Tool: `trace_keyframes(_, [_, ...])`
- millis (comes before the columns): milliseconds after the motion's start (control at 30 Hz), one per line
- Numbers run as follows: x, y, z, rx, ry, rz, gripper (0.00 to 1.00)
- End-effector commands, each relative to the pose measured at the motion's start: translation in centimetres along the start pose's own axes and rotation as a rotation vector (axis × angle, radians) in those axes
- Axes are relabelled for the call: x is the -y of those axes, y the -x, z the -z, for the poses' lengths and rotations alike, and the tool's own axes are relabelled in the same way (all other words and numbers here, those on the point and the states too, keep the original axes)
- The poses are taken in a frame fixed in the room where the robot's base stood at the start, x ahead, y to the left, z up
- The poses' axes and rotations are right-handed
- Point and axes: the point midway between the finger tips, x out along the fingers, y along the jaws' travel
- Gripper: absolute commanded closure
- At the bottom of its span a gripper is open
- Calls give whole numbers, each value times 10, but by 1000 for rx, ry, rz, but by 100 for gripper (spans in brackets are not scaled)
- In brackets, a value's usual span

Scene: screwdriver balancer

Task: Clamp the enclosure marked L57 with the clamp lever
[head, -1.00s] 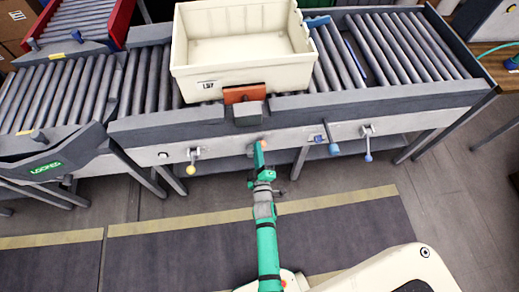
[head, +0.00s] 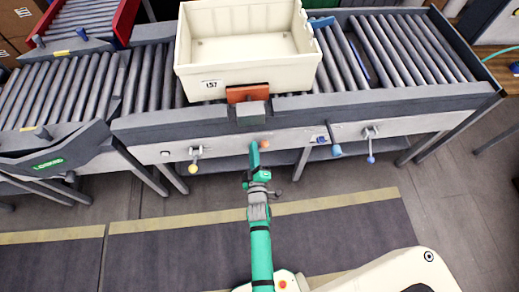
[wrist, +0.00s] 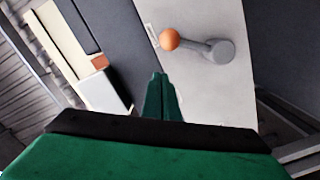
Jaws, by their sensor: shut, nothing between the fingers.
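The cream enclosure marked L57 (head: 211,84) sits upright on the roller conveyor. The orange clamp plate (head: 248,92) with its grey block is at the enclosure's front wall, on the front rail; whether it presses on the wall I cannot tell. The orange-knobbed clamp lever (head: 266,146) is on the rail's front panel below. In the wrist view, its orange ball (wrist: 169,40) points left from a grey hub. My gripper (head: 254,146) is shut and empty, just left of the knob in the head view. Its fingertips (wrist: 160,78) show below the ball, apart from it in the picture.
A yellow-knobbed lever (head: 193,168) is to the left on the same panel. The conveyor legs stand below. Dark floor mats (head: 180,262) lie in front.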

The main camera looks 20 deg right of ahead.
Motion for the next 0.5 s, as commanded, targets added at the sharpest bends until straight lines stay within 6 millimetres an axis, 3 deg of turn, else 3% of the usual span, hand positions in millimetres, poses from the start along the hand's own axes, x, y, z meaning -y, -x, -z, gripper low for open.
trace_keyframes(500, [0, 86, 5, 0, -1, 2, 100])
